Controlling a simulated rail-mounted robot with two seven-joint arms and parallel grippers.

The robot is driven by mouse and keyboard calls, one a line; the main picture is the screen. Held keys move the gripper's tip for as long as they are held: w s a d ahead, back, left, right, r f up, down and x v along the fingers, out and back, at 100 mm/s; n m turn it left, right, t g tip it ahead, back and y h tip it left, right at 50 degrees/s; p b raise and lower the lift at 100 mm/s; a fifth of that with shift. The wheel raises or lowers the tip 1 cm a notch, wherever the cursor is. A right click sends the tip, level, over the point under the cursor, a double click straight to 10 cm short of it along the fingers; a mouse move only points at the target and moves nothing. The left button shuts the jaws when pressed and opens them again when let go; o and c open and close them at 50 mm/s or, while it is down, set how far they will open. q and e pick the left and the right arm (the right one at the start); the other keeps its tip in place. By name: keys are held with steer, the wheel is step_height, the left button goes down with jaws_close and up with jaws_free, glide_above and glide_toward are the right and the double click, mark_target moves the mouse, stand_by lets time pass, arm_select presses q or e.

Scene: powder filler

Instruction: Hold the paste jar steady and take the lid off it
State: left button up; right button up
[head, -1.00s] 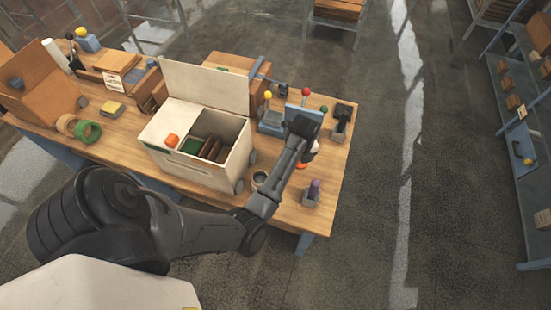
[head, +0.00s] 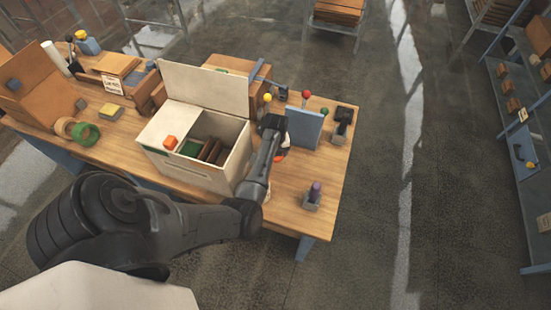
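My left arm reaches over the right part of the workbench. Its wrist is beside the blue upright panel, and my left gripper (head: 282,155) is mostly hidden behind the forearm. Only a small dark, white and orange-red patch shows there; I cannot tell whether it is fingers or something held. I cannot make out the paste jar or its lid with certainty. The small round dark-topped container seen earlier by the white box's right corner is now almost wholly behind my forearm. My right gripper is not in view.
An open white box (head: 190,178) with a raised lid stands left of my forearm. The blue panel (head: 304,128) and a dark stand (head: 342,124) are behind. Bare wood lies between.

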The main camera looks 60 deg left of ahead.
arm_select(q)
step_height(320, 180, down, 4)
steer(key=shift+r+b, duration=0.1)
steer(key=shift+b, duration=0.35)
steer(key=shift+f, duration=0.3)
steer(key=o, duration=1)
steer(key=shift+r, duration=0.1)
step_height(320, 180, up, 12)
steer(key=shift+r+p, duration=0.1)
steer(key=shift+p, duration=1.1)
